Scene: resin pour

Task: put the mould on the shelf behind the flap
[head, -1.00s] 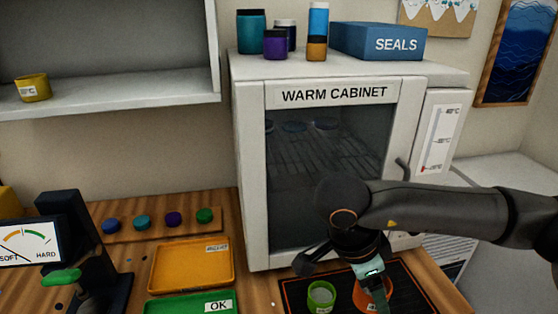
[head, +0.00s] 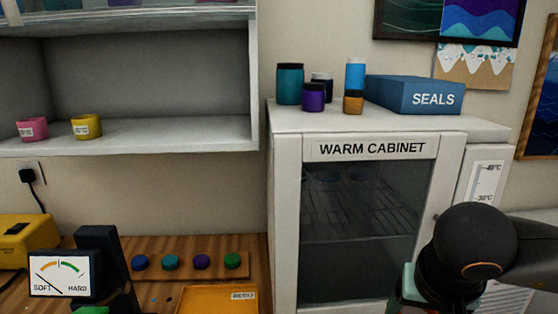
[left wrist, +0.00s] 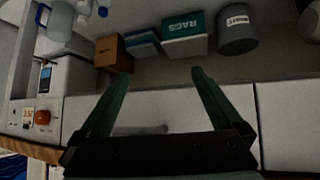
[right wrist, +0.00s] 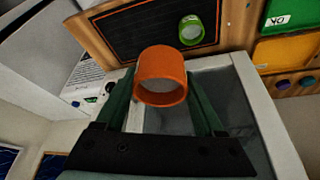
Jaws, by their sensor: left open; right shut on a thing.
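My right gripper (right wrist: 161,82) is shut on the orange round mould (right wrist: 160,66), seen in the right wrist view with its open end showing. It holds the mould above the worktop, near the warm cabinet; in the head view the fingers and mould are out of frame. My left gripper (left wrist: 162,78) is open and empty, over a low area with stored goods. In the head view, a wall shelf (head: 190,137) at left holds a pink mould (head: 33,129) and a yellow mould (head: 87,126). Above it a see-through flap (head: 130,19) shows only its lower part, with coloured things behind.
The warm cabinet (head: 440,190) stands shut at centre right, with jars and a SEALS box (head: 412,94) on top. A green mould (right wrist: 190,30) stays on the black mat (right wrist: 130,28). The shelf's right half is bare. A hardness gauge (head: 60,273) stands at lower left.

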